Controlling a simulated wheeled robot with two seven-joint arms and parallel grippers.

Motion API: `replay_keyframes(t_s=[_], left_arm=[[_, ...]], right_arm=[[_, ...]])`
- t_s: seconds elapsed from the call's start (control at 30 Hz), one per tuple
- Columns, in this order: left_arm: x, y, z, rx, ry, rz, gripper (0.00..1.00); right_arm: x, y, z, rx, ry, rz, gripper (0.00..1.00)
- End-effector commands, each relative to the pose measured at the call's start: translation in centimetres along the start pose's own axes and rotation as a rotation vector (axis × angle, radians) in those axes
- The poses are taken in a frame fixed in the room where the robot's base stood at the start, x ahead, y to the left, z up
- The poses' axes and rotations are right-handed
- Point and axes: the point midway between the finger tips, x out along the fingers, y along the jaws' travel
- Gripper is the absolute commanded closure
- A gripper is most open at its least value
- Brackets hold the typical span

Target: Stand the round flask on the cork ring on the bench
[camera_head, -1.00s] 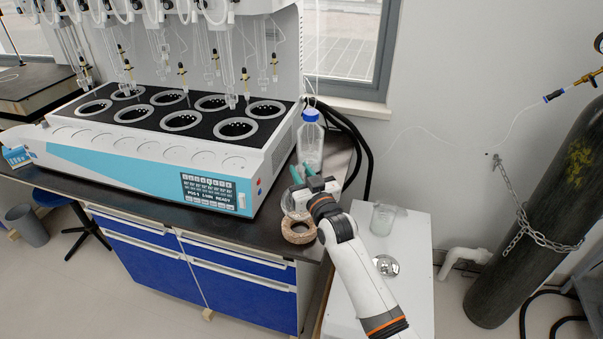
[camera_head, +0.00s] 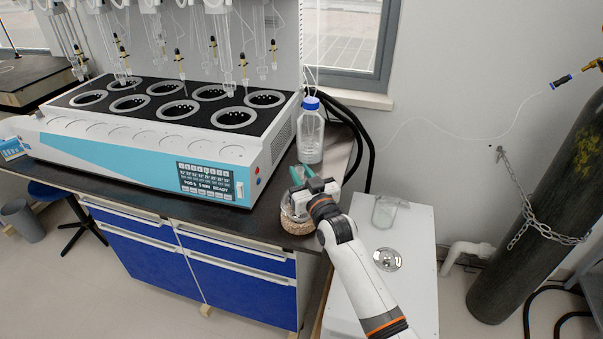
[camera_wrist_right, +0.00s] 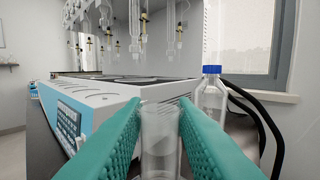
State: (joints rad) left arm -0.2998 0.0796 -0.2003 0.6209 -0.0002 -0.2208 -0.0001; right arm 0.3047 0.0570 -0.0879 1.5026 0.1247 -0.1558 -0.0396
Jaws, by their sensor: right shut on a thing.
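My right gripper (camera_head: 302,174), with teal fingers, is shut on the clear neck of the round flask (camera_head: 292,204). In the right wrist view the glass neck (camera_wrist_right: 160,140) stands upright between the two fingers (camera_wrist_right: 160,108). The flask's round body is partly hidden by the gripper. The brown cork ring (camera_head: 297,227) lies on the dark bench (camera_head: 262,222) near its right front corner. The flask is right over the ring and hides part of it. I cannot tell whether the two touch. My left gripper is out of view.
The white and blue distiller (camera_head: 150,160) fills the bench to the left. A clear bottle with a blue cap (camera_head: 310,135) stands behind the gripper. A white cabinet (camera_head: 405,270) with a glass beaker (camera_head: 384,212) is to the right. Black hoses run behind the bottle.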

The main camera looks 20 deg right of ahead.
Motion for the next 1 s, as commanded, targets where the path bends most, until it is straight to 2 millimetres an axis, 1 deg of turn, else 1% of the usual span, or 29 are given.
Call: replay_keyframes(t_s=[0.43, 0.73, 0.77, 0.8, 0.9, 1.0], left_arm=[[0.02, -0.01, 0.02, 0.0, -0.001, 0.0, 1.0], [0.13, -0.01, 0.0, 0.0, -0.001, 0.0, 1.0], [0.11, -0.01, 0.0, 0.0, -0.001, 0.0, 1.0], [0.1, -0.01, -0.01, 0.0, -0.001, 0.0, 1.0], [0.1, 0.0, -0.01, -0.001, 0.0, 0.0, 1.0], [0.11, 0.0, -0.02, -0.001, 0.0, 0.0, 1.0]], right_arm=[[-0.03, -0.01, -0.15, -0.001, -0.002, 0.0, 1.0], [-0.06, -0.01, -0.6, 0.0, -0.001, 0.0, 1.0], [-0.05, -0.01, -0.55, 0.0, -0.001, 0.0, 0.7], [-0.05, -0.01, -0.54, 0.0, -0.001, 0.0, 0.64], [-0.06, -0.01, -0.56, 0.0, -0.001, 0.0, 0.5], [-0.06, -0.01, -0.57, -0.001, -0.001, 0.0, 0.5]])
